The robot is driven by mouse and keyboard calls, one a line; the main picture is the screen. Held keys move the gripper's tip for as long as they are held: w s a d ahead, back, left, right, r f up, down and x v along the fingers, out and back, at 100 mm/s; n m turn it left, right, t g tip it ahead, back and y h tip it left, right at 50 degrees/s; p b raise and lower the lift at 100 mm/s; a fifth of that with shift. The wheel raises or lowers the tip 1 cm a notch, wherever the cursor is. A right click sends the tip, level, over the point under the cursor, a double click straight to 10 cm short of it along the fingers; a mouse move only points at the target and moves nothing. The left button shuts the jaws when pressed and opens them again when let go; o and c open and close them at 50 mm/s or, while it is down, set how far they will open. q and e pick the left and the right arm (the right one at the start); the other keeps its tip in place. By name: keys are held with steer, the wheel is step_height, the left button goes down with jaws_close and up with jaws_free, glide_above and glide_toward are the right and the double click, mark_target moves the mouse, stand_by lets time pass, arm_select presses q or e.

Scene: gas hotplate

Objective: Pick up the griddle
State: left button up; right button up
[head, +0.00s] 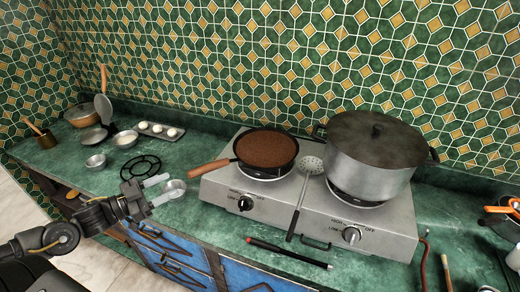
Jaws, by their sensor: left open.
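The griddle, a round dark pan (267,149) with a brown inner surface, sits on the left burner of the hotplate. Its wooden handle (208,168) points left, past the hotplate's edge and over the counter. My left gripper (162,188) is open near the counter's front edge, left of the handle's end and a little below it in the picture. A gap shows between the gripper and the handle. A small round metal cup (177,186) shows at the fingertips; I cannot tell whether they touch it. My right gripper is not in view.
A large lidded pot (371,158) stands on the right burner of the silver hotplate (285,215). A slotted spoon (304,190) lies between the burners. A black trivet (140,167), bowls and a tray of eggs (158,131) are at the left. A red-black tool (288,252) lies in front.

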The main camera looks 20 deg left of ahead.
mark_target(204, 168)
arm_select(q)
steer(key=shift+x, duration=2.8)
steer(key=p+x, duration=0.2)
steer(key=x, duration=0.2)
steer(key=shift+w+r, duration=0.1)
steer(key=shift+w+d, duration=0.35)
steer(key=shift+w, duration=0.05)
jaws_close()
steer(key=shift+w, duration=0.1)
